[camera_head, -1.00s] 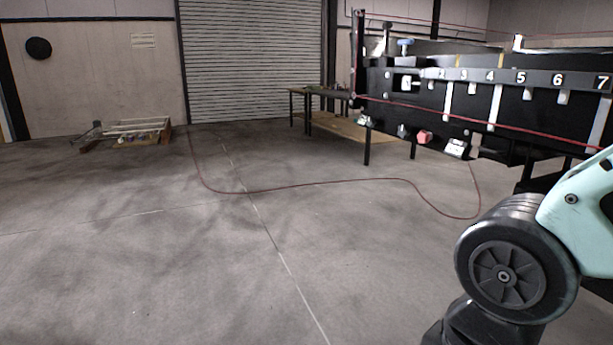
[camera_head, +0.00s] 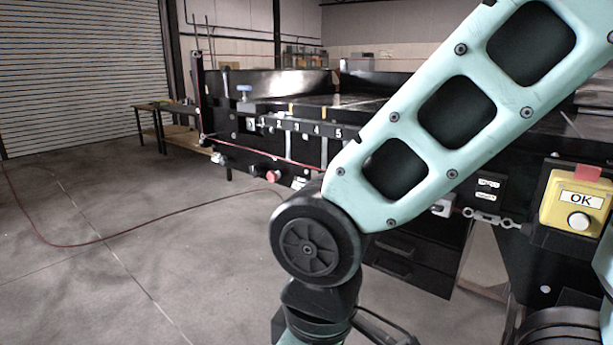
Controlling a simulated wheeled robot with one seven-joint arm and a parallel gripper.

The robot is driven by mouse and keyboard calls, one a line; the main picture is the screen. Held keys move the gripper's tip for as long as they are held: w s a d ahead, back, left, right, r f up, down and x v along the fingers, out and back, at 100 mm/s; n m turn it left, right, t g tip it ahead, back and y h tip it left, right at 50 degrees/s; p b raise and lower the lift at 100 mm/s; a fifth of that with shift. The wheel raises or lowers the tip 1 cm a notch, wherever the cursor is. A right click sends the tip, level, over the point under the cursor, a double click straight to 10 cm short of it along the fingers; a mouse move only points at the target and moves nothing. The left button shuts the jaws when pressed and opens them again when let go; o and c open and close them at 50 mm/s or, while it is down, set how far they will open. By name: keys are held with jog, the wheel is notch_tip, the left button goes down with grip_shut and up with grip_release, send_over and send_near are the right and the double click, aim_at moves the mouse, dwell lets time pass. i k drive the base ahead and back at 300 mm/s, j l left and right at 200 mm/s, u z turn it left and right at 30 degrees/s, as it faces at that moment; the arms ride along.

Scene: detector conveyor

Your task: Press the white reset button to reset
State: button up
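A round white button (camera_head: 579,221) sits on the front of a yellow box (camera_head: 556,213) at the right edge of the head view. A plate above the button reads "OK", and a red piece sits on top of the box. I see no label reading "reset", so I cannot tell from wording whether this is the reset button. My gripper is not in view; only my teal arm link and its dark joints show, crossing in front of the conveyor to the left of the box.
The long black conveyor (camera_head: 293,103) carries numbered slots and a red knob (camera_head: 272,176) on its near side. Part of it is hidden behind my arm. A red cable (camera_head: 110,240) lies on open floor at left.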

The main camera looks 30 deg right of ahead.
aim_at(580, 221)
jog(key=z, duration=1.85)
